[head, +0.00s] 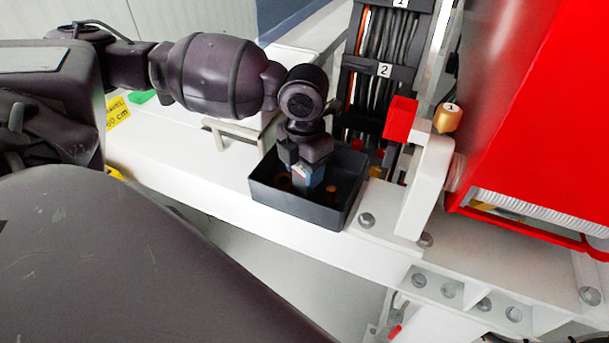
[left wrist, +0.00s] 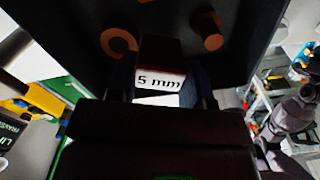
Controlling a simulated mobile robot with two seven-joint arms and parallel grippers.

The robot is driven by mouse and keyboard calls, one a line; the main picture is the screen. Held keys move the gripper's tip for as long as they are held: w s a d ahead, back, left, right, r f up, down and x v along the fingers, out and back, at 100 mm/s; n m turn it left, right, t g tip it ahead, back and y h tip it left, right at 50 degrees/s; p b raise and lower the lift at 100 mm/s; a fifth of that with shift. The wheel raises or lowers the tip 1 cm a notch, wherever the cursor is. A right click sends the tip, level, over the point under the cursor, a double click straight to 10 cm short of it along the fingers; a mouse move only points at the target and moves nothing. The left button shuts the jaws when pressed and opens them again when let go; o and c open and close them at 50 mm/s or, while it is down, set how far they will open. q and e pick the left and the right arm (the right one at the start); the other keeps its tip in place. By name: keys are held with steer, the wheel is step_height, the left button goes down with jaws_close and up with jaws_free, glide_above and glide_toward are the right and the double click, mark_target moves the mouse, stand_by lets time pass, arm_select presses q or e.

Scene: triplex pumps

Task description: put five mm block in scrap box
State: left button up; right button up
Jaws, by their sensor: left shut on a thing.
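The five mm block (left wrist: 160,78) shows in the left wrist view with "5 mm" printed on a white face. My left gripper (left wrist: 162,95) is shut on it. In the head view my left gripper (head: 306,168) points down inside the dark scrap box (head: 290,207), and a small part of the block (head: 309,178) shows between its fingers. I cannot tell whether the block touches the box floor. The box also fills the top of the left wrist view (left wrist: 75,45). My right gripper is not in view.
Orange-brown round pieces (left wrist: 118,41) lie in the box. The box stands on a white beam (head: 200,175) with bolts (head: 367,220) to its right. A cable rack (head: 385,70), a red part (head: 400,119) and a large red housing (head: 550,130) stand close on the right.

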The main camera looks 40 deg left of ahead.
arm_select(q)
steer(key=shift+f, duration=1.15)
steer(key=shift+f, duration=0.15)
steer(key=o, duration=0.7)
steer(key=shift+c, duration=0.2)
steer(key=shift+r, duration=0.25)
step_height(320, 180, up, 12)
steer(key=shift+f, duration=0.1)
